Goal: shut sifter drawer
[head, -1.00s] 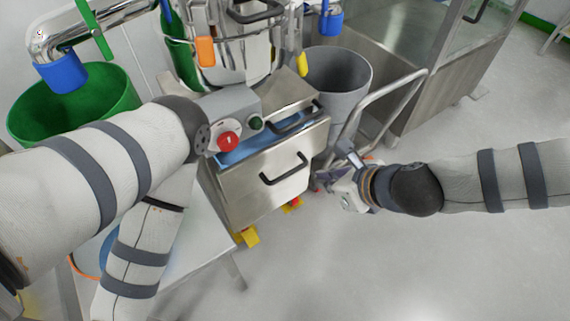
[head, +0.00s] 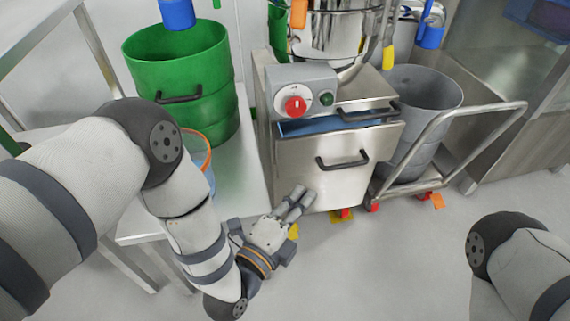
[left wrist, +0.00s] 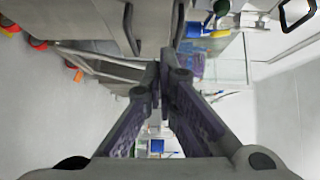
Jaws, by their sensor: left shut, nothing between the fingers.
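The sifter drawer (head: 345,184) has a steel front with a black bar handle (head: 343,162). It stands partly out of the sifter body, and a strip of blue interior (head: 300,127) shows above its front. My left gripper (head: 302,193) is shut and empty, near the lower left of the drawer front; I cannot tell whether it touches. In the left wrist view its fingers (left wrist: 164,72) are together, with steel surfaces beyond them. My right gripper is outside the head view; only part of my right arm shows at the lower right.
The control box (head: 300,92) with a red knob sits above the drawer. A green bin (head: 185,75) stands to the left on a steel table (head: 225,200). A grey bin (head: 425,95) stands on a cart (head: 480,120) at the right. The floor in front is clear.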

